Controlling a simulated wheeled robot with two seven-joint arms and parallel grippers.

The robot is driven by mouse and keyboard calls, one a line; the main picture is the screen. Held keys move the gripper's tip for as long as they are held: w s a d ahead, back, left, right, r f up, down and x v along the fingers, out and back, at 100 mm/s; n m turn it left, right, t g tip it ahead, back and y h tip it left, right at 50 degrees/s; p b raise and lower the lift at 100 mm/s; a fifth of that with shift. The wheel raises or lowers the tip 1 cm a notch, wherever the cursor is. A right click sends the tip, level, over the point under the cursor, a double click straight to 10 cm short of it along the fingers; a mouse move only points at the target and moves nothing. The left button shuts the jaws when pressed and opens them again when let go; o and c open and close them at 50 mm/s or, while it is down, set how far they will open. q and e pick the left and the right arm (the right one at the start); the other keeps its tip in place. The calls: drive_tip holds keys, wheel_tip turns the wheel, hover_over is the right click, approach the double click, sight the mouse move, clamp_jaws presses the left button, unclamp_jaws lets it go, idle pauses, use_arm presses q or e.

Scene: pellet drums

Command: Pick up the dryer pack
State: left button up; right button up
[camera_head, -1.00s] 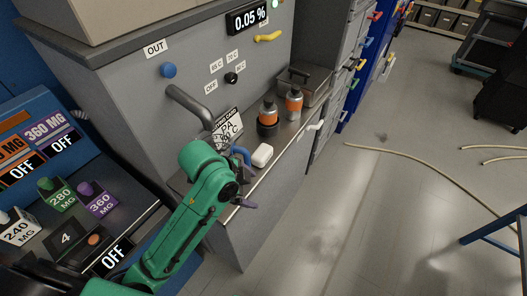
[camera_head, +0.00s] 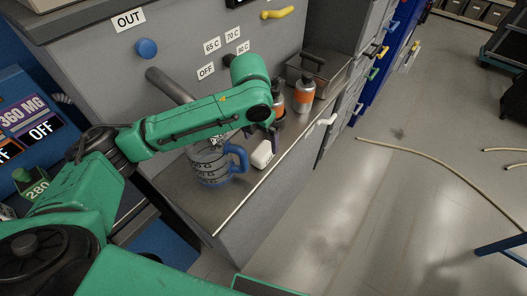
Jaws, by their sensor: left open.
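A small white block (camera_head: 262,154), which looks like the dryer pack, lies on the grey shelf near its front edge, just right of the blue handle of a jug (camera_head: 207,168). My left gripper (camera_head: 262,134) points down just above and behind the white block. Its dark fingers are open and hold nothing that I can see; the arm hides part of them. My right gripper is not in view.
Two orange-banded bottles stand behind the gripper; the right one (camera_head: 303,95) shows fully, the other is partly hidden. A metal bin (camera_head: 325,72) stands behind them. A bent grey pipe (camera_head: 168,84) sticks out over the shelf. The floor at right is mostly free.

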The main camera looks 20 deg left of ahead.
sight(263, 150)
use_arm(q)
drive_tip(key=f, duration=0.2)
drive_tip(key=f+p, duration=0.1)
drive_tip(key=f, duration=0.1)
drive_tip(key=w+f+p, duration=0.1)
drive_tip(key=f, duration=0.1)
drive_tip(key=shift+w+d+f, duration=0.1)
drive_tip(key=shift+d+f, duration=0.1)
drive_tip(key=shift+f, duration=0.25)
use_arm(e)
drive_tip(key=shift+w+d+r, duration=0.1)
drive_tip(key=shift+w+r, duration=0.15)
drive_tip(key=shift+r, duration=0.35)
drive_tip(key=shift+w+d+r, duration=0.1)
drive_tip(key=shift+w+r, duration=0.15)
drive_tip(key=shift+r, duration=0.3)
use_arm(q)
drive_tip(key=shift+f, duration=0.25)
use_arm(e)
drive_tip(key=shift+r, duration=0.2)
use_arm(q)
drive_tip(key=c, duration=1.5)
drive_tip(key=shift+c, duration=0.2)
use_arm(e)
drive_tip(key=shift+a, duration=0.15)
use_arm(q)
drive_tip(key=shift+w, duration=0.1)
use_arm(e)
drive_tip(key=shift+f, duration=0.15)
